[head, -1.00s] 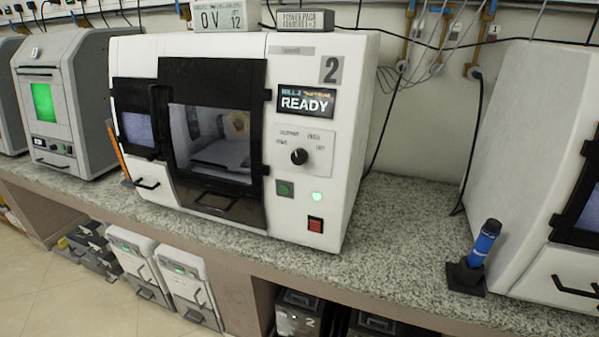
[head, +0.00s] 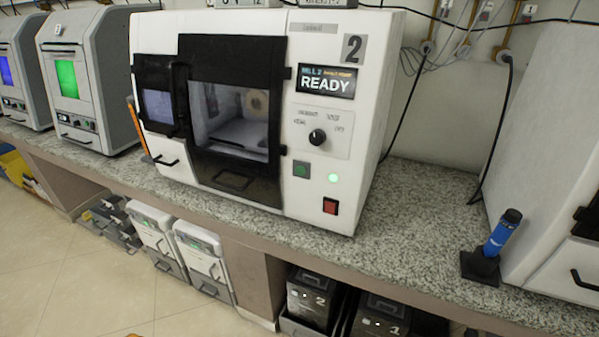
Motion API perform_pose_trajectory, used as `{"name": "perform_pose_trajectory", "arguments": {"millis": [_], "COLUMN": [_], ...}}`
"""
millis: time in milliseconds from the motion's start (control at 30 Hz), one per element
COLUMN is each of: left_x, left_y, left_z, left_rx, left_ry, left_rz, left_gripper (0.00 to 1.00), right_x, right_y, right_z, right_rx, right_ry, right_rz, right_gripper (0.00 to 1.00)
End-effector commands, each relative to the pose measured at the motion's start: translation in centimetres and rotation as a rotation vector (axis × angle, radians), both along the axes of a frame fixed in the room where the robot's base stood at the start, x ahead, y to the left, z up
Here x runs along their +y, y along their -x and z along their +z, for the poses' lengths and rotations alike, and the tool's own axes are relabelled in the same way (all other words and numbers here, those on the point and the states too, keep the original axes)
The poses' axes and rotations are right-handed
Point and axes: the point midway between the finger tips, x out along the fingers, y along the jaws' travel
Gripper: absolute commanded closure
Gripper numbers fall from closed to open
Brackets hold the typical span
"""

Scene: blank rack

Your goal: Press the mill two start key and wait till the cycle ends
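Mill two (head: 270,25) is a white machine marked "2" on the counter, in the middle of the head view. Its display (head: 326,82) reads READY. Its black-framed door (head: 233,170) looks shut, with a pale round piece visible behind the window. Any lettering on these keys is too small to read.
The speckled counter (head: 425,215) is clear right of the mill, up to a blue tool in a black stand (head: 480,266) and another white machine (head: 545,130). Grey machines with lit windows (head: 67,80) stand left. Numbered black boxes (head: 312,297) sit beneath.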

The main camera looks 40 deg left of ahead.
Motion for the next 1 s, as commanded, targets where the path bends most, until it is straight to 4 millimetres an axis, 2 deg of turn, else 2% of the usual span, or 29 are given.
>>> {"name": "perform_pose_trajectory", "arguments": {"millis": [33, 233, 267, 1000], "left_x": [0.00, 0.00, 0.00, -0.02], "left_y": [0.00, 0.00, 0.00, 0.00], "left_z": [0.00, 0.00, 0.00, 0.00], "left_rx": [0.000, 0.000, 0.000, 0.000], "left_ry": [0.000, 0.000, 0.000, 0.000], "left_rz": [0.000, 0.000, 0.000, 0.000], "left_gripper": [0.43, 0.97, 1.00, 1.00], "right_x": [0.00, 0.01, 0.01, 0.03], "right_y": [0.00, -0.01, 0.00, 0.00], "right_z": [0.00, 0.00, 0.00, 0.00], "right_rx": [0.000, 0.000, 0.000, 0.000], "right_ry": [0.000, 0.000, 0.000, 0.000], "right_rz": [0.000, 0.000, 0.000, 0.000], "right_gripper": [1.00, 1.00, 1.00, 1.00]}}
